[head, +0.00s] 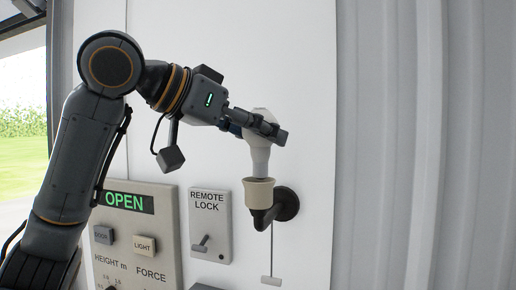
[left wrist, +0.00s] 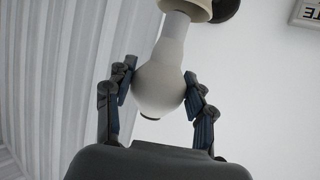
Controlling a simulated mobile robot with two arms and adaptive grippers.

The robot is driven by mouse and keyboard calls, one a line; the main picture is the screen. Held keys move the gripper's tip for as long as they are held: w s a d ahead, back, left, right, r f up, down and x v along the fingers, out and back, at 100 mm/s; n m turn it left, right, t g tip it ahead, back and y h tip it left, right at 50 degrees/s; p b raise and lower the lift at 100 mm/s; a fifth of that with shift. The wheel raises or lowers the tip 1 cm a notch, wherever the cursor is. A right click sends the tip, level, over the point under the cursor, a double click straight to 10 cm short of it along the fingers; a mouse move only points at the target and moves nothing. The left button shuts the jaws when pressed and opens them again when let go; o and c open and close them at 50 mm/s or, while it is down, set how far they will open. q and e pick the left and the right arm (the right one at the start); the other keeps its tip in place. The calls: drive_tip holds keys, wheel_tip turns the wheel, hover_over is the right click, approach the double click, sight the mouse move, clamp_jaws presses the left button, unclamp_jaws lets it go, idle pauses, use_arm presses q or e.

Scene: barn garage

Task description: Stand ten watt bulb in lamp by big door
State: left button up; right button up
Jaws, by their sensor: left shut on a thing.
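My left gripper (head: 255,127) is shut on a white bulb (head: 259,158), which it holds upright with the base down. The wall lamp (head: 258,193) is a cream socket cup on a dark round wall mount. The bulb's lower end is directly over the cup, at or just inside its rim; I cannot tell how deep. In the left wrist view the fingers (left wrist: 160,98) stand on both sides of the bulb (left wrist: 160,72), and its neck points to the lamp cup (left wrist: 191,8). My right gripper is not in view.
A control panel (head: 137,225) with a green OPEN display, buttons and a knob is on the wall below my arm. A REMOTE LOCK switch plate (head: 210,222) is left of the lamp. Grass shows through an opening at left.

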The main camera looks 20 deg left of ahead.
sight(249, 153)
use_arm(q)
drive_tip(key=shift+w+a+f, duration=0.1)
drive_tip(key=shift+a+f, duration=0.1)
drive_tip(key=shift+f, duration=0.2)
wheel_tip(249, 153, down, 3)
drive_tip(key=shift+w+r+p, duration=0.1)
drive_tip(key=shift+r+p, duration=0.05)
drive_tip(key=shift+p, duration=0.7)
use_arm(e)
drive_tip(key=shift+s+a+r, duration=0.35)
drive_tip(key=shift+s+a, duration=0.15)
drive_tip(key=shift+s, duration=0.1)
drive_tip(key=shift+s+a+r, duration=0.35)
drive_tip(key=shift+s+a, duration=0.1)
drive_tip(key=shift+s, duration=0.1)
use_arm(q)
drive_tip(key=o, duration=0.9)
drive_tip(key=shift+d+f, duration=0.1)
drive_tip(key=shift+f, duration=0.1)
drive_tip(key=shift+c, duration=0.2)
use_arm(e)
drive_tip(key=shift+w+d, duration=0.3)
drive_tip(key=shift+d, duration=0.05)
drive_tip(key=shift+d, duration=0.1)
use_arm(q)
drive_tip(key=shift+r, duration=0.1)
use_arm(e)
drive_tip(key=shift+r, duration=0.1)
